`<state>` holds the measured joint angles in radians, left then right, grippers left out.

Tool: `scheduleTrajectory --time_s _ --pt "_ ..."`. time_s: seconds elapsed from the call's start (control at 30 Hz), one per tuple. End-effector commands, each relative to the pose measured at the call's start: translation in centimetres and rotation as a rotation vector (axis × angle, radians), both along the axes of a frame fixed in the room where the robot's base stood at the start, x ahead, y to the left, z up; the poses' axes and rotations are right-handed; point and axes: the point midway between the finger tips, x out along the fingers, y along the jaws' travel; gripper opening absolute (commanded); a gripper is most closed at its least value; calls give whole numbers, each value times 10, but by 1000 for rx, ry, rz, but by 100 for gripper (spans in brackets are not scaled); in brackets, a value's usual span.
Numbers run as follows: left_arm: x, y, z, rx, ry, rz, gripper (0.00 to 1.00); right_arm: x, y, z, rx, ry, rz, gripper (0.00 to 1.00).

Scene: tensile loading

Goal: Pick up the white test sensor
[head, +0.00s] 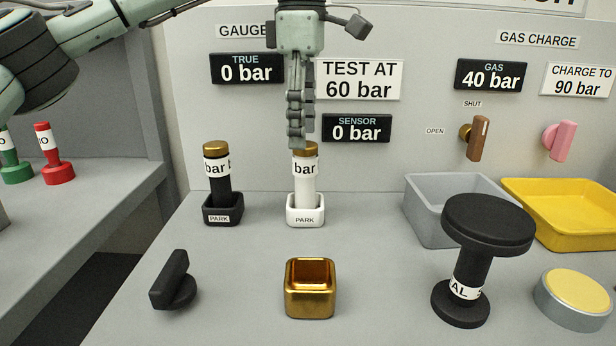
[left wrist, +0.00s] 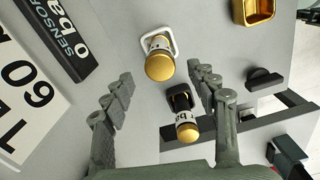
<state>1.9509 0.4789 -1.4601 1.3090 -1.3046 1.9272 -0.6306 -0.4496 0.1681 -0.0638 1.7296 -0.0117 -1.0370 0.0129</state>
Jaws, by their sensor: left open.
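The white test sensor (head: 307,185) has a gold cap and a "bar" label. It stands upright in the white PARK holder (head: 305,219). In the left wrist view its gold cap (left wrist: 159,67) shows between the fingertips, with the white holder (left wrist: 172,28) around its base. My left gripper (head: 297,142) points down at the white sensor's top, its fingers seen edge-on and covering part of the cap. The wrist view shows its fingers (left wrist: 160,74) apart with nothing gripped. Whether a finger touches the cap I cannot tell. My right gripper is out of view.
A black sensor (head: 218,184) stands close left in a black PARK holder (head: 222,216). A gold square socket (head: 310,303) is in front, with a black knob (head: 174,279) left of it. Grey (head: 423,231) and yellow trays (head: 557,236) and a black weight (head: 467,262) are right. The panel is behind.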

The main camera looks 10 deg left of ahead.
Motion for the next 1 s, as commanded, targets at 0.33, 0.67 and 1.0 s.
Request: scheduleTrajectory --time_s 0.33,0.67,1.0 --pt "1 -4 -48 1 2 0 58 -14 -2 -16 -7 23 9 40" --pt "1 -4 -62 -2 -1 1 58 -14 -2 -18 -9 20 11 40" --pt "1 -4 -62 -2 -1 1 22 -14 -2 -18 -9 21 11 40"
